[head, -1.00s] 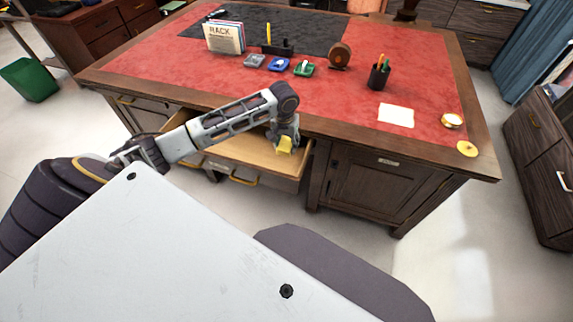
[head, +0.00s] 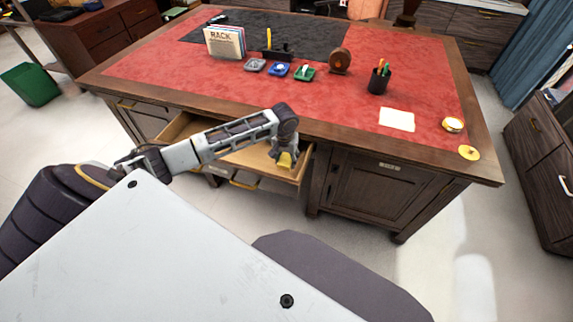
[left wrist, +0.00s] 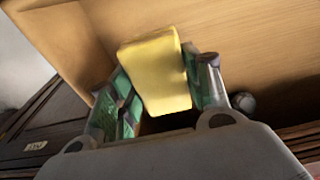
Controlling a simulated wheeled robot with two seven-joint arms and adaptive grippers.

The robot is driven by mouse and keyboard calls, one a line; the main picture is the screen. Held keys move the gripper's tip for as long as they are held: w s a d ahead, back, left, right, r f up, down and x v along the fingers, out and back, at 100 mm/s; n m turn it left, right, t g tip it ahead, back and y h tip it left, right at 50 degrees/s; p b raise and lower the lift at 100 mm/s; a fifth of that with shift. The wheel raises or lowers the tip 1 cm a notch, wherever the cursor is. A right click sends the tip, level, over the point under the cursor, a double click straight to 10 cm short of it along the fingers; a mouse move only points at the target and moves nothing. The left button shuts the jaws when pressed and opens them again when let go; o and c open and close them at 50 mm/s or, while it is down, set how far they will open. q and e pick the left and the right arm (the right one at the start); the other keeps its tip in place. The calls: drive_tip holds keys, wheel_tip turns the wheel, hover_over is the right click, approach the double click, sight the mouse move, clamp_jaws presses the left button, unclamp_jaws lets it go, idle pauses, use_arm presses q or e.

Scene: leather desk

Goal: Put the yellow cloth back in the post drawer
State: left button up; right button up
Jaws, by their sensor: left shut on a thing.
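The yellow cloth (head: 286,160) is held in my left gripper (head: 285,158) over the right end of an open drawer (head: 240,160) at the desk's front. In the left wrist view the folded cloth (left wrist: 157,75) sits between the two green-padded fingers of the gripper (left wrist: 160,90), which are shut on it. The drawer's pale wooden inside (left wrist: 250,50) shows behind the cloth. I cannot tell whether the cloth touches the drawer floor. My forearm hides part of the drawer. My right gripper is not in view.
The red leather desk top (head: 330,100) holds a rack of papers (head: 225,41), several small trays, a pen cup (head: 379,79), a white sheet (head: 397,119) and a tape roll (head: 453,125). A closed cabinet door (head: 375,190) is right of the drawer. A small round grey thing (left wrist: 244,102) lies near the gripper.

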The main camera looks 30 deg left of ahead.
sight(286, 164)
use_arm(q)
drive_tip(key=shift+f, duration=0.5)
drive_tip(key=shift+f+b, duration=0.3)
drive_tip(key=shift+f, duration=1.1)
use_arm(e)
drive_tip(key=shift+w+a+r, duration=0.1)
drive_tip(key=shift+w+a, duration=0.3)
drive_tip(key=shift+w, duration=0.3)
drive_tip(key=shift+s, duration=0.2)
use_arm(q)
drive_tip(key=o, duration=1)
drive_tip(key=shift+f, duration=0.1)
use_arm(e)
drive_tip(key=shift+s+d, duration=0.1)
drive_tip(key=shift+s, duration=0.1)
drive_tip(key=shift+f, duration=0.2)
